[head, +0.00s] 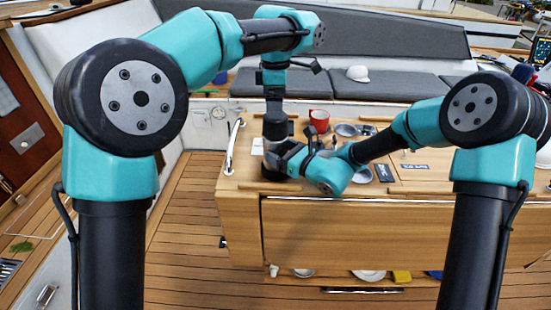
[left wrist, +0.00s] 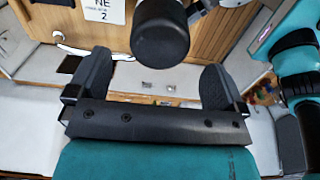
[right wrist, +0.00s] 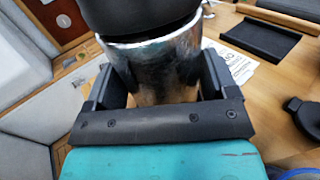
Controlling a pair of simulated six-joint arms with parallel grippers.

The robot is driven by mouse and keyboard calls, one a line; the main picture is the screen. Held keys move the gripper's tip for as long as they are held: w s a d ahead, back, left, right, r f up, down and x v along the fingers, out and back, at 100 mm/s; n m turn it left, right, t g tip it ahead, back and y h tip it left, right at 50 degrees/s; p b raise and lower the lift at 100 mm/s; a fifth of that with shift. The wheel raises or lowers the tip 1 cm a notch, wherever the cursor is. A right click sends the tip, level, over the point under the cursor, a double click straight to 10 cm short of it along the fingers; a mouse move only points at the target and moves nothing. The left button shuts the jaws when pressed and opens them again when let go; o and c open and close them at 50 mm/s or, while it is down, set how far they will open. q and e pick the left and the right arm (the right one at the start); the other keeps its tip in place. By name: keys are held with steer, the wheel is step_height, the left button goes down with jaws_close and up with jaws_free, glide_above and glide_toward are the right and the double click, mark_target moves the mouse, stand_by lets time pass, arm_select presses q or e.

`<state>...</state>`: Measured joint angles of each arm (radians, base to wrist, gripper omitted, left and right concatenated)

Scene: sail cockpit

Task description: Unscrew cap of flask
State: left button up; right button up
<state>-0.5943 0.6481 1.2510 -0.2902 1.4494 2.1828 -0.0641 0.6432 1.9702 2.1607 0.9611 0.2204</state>
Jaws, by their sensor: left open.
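The flask (right wrist: 150,65) has a shiny metal body and a wide black cap (right wrist: 140,12). In the right wrist view its body stands between the fingers of my right gripper (right wrist: 155,80), which is shut on it. The black cap shows from above in the left wrist view (left wrist: 160,38). My left gripper (left wrist: 155,65) is open, with its fingers on either side of the cap's near edge and visible gaps between. In the head view my left gripper (head: 276,128) is above my right gripper (head: 285,155), and the arms hide most of the flask.
A red mug (head: 319,120) and a grey bowl (head: 346,130) stand behind my right arm on the wooden table (head: 410,205). A printed card (head: 257,146) lies near the table's left end. A white cap (head: 357,74) rests on the bench. A handrail (head: 233,147) edges the table.

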steer(key=c, duration=0.9)
steer(key=shift+c, duration=1.4)
arm_select(q)
steer(key=m, duration=0.6)
steer(key=shift+m, duration=0.4)
arm_select(e)
steer(key=shift+c, duration=0.2)
arm_select(q)
steer(key=m, duration=3.4)
steer(key=shift+m, duration=0.3)
steer(key=m, duration=1.2)
steer(key=shift+m, duration=0.3)
